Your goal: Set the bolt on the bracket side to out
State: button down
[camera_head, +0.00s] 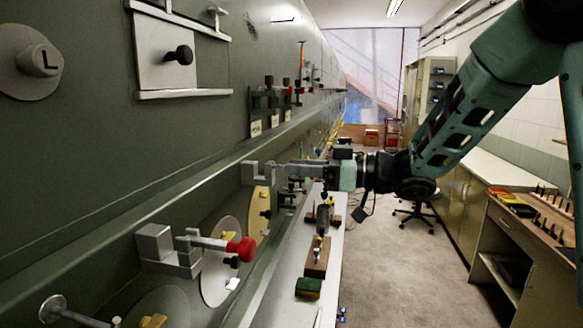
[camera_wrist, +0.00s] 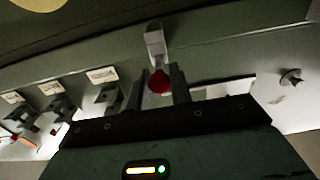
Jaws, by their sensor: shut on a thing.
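My gripper (camera_head: 285,169) reaches in from the right to a grey bracket (camera_head: 252,172) on the green wall. In the wrist view my gripper (camera_wrist: 159,91) has its two fingers on either side of a red knob (camera_wrist: 159,80) and is shut on it. The grey bracket (camera_wrist: 154,42) stands just beyond the knob. In the head view the fingers hide this knob. The bolt's shaft is mostly hidden, so how far out it sits is unclear. A second bolt with a red knob (camera_head: 241,249) sits in another grey bracket (camera_head: 168,250) at lower left, apart from my gripper.
Small labelled latches (camera_head: 270,104) line the wall above my gripper. A shelf with blocks (camera_head: 318,257) runs below. The floor at right is open.

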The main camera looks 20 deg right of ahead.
jog(key=shift+d, duration=0.1)
jog(key=c, duration=1.3)
grip_release()
jog(key=shift+s+d, duration=0.1)
jog(key=shift+d, duration=0.1)
jog(key=b+v, duration=0.6)
jog(key=v, duration=1.1)
jog(key=shift+s+d+b, duration=0.1)
jog(key=shift+s+b, duration=0.05)
jog(key=shift+b, duration=0.15)
